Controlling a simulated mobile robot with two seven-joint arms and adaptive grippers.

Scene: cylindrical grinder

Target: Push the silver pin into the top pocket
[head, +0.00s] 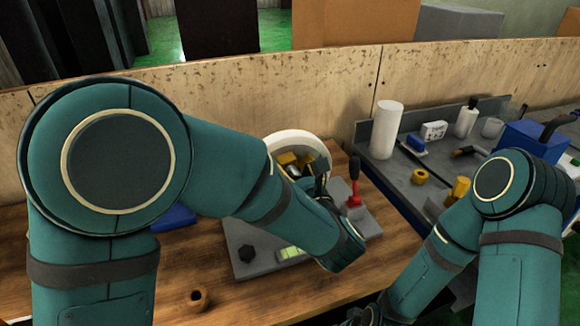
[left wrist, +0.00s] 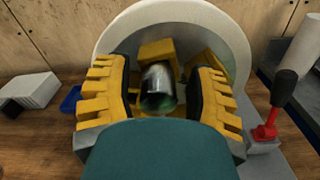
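My left gripper (left wrist: 159,74) faces a round white housing (left wrist: 190,14). Its yellow, dark-padded fingers stand open on both sides of the silver pin (left wrist: 157,88), with a visible gap on each side. The pin is a shiny dark-metal cylinder with its near end toward my wrist camera. Behind it, a yellow block (left wrist: 157,49) sits at the top inside the housing. The pin's far end and any pocket opening are hidden. In the head view my left forearm partly covers the housing (head: 318,143). My right gripper (head: 368,316) is partly cut off at the bottom edge; its fingers are unclear.
A red lever with a black knob (left wrist: 275,108) stands close right of the gripper. A brown ring (head: 198,298) lies on the wooden table. A white cylinder (head: 385,130) and tools occupy the right bench.

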